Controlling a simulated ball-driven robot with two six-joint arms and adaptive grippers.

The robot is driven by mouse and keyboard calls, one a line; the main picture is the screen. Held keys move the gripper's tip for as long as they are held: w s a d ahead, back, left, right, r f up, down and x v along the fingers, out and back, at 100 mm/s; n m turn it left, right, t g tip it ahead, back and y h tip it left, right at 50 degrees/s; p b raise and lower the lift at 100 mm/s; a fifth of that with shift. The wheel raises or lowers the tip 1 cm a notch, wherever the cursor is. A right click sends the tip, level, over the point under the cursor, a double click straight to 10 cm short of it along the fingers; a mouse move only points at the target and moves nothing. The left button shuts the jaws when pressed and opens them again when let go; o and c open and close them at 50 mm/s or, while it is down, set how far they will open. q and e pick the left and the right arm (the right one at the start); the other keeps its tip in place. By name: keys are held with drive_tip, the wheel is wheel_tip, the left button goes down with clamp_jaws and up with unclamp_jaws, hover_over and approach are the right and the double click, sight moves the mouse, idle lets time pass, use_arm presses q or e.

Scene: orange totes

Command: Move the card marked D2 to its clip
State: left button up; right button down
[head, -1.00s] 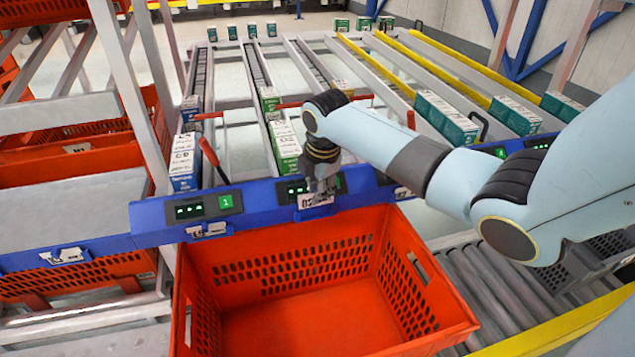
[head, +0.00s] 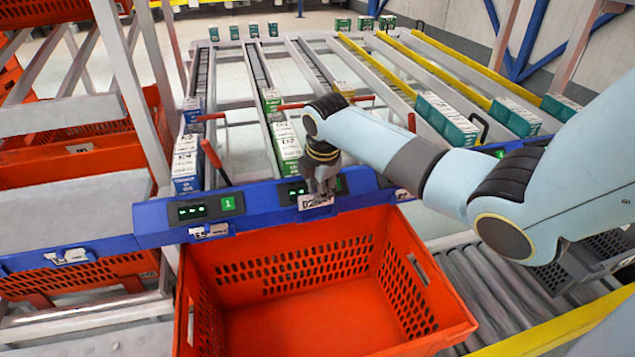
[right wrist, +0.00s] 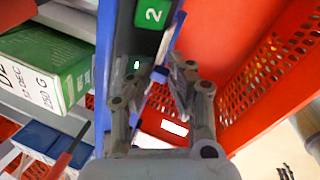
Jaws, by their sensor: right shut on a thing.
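My right gripper (head: 320,187) is at the front face of the blue rail (head: 250,203), above the back edge of the orange tote. It is shut on a small white card (head: 316,202), whose dark marking looks like D2. The card lies against or just in front of the rail; I cannot tell whether it sits in a clip. In the right wrist view the gripper's fingers (right wrist: 155,85) close in beside the rail, below a green 2 label (right wrist: 152,14). The card is hard to make out there. My left gripper is not in view.
An empty orange tote (head: 310,315) stands below the rail. Other cards hang on the rail at left (head: 208,231) and right (head: 403,194). Green and white boxes (head: 286,146) line the lane behind the gripper, with blue and white boxes (head: 186,165) further left.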

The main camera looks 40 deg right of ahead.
drive_tip(key=shift+f, duration=0.35)
idle(0.3)
drive_tip(key=shift+f+b, duration=0.3)
drive_tip(key=shift+f, duration=0.05)
drive_tip(key=shift+f, duration=0.1)
drive_tip(key=shift+s+f, duration=0.15)
drive_tip(key=shift+f, duration=0.05)
drive_tip(key=shift+a+f+b, duration=0.1)
drive_tip(key=shift+f+b, duration=0.35)
drive_tip(key=shift+f, duration=0.35)
drive_tip(key=c, duration=0.9)
unclamp_jaws()
drive_tip(key=shift+r, duration=0.2)
drive_tip(key=shift+c, duration=0.2)
